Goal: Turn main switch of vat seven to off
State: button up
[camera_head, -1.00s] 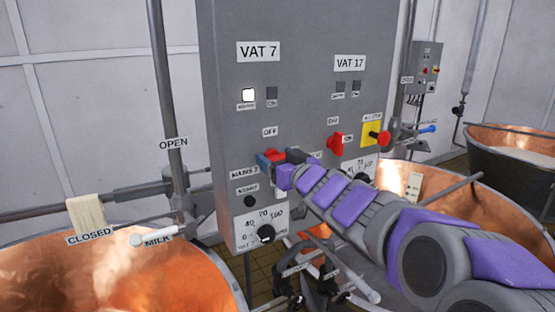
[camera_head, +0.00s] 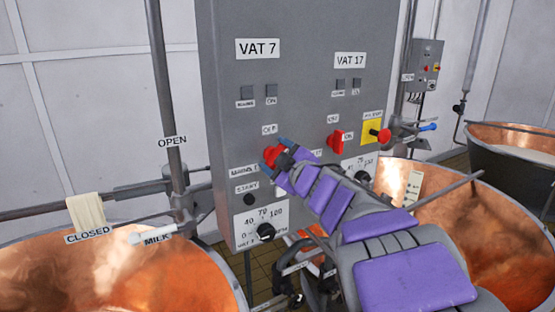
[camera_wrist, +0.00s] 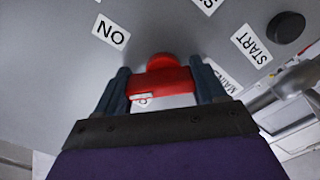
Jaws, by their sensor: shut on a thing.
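The red main switch of vat seven (camera_head: 271,155) sits on the grey panel under the VAT 7 sign (camera_head: 258,48), just below the OFF label (camera_head: 269,129). My gripper (camera_head: 278,153) is at the switch, with its blue fingers shut on it. In the wrist view the red switch (camera_wrist: 160,75) lies between the two fingers of my gripper (camera_wrist: 162,88). The wrist is rolled, so the ON label (camera_wrist: 111,32) shows upside down at upper left. The two small indicators under the VAT 7 sign (camera_head: 247,93) are both dark.
The VAT 17 red switch (camera_head: 336,142) and a red stop button on a yellow plate (camera_head: 371,130) are close to the right. A black start button (camera_head: 250,199) and dial (camera_head: 265,231) are below. Copper vats (camera_head: 120,275) stand at both sides.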

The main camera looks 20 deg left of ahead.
jog(key=n+b, duration=0.1)
jog(key=n, duration=0.2)
jog(key=shift+s+a+n, duration=0.1)
jog(key=shift+n, duration=0.3)
jog(key=n+b, duration=0.2)
jog(key=n, duration=0.2)
jog(key=shift+s+a+f, duration=0.1)
jog(key=shift+f, duration=0.05)
jog(key=shift+n, duration=0.3)
jog(key=shift+f, duration=0.15)
jog(key=o, duration=0.9)
jog(key=shift+s, duration=0.1)
jog(key=shift+c, duration=0.2)
jog(key=shift+o, duration=0.9)
jog(key=shift+s+a+r, duration=0.15)
jog(key=shift+s+r, duration=0.1)
jog(key=shift+w, duration=0.1)
jog(key=shift+f, duration=0.1)
